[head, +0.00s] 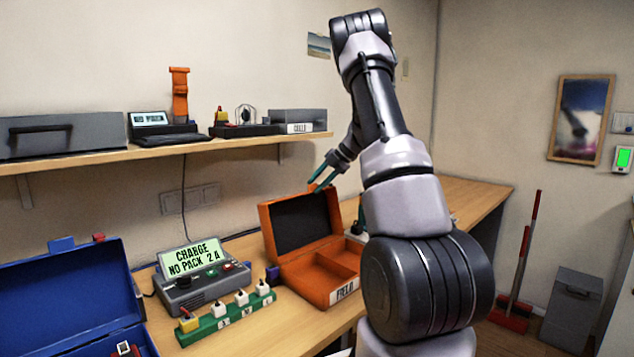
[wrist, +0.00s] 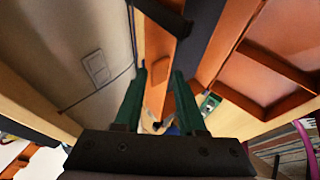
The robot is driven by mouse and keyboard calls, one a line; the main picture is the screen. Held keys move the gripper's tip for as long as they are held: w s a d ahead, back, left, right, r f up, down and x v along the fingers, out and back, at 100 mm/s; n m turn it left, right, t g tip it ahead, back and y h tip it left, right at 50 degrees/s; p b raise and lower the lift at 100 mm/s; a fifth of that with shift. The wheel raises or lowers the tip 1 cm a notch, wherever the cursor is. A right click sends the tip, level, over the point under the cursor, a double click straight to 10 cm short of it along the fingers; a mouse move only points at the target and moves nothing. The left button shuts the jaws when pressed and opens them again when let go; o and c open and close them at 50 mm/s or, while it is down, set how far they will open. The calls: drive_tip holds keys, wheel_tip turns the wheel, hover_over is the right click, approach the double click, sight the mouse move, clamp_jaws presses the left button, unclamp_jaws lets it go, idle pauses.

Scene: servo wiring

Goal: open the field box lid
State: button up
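The orange field box (head: 318,282), labelled FIELD, stands on the bench with its lid (head: 264,228) raised about upright. The lid's dark inner panel faces the open, divided tray. My gripper (head: 318,182) is at the lid's top right corner. In the wrist view, my gripper (wrist: 159,76) has its two green fingers apart, with the lid's orange edge (wrist: 160,55) running between them. I see no firm grip on it; whether a finger touches the lid is unclear. The box's compartments (wrist: 262,75) show at the right of the wrist view.
A charger with a lit screen (head: 192,258) and a green strip with white plugs (head: 228,313) stand left of the field box. An open blue box (head: 65,290) is at the far left. A shelf (head: 160,152) with devices hangs above the bench.

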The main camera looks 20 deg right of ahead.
drive_tip(key=shift+r, duration=0.25)
drive_tip(key=shift+s+d+r, duration=0.1)
drive_tip(key=shift+d+r, duration=0.05)
drive_tip(key=shift+r, duration=0.05)
drive_tip(key=v, duration=1)
drive_tip(key=shift+s, duration=0.1)
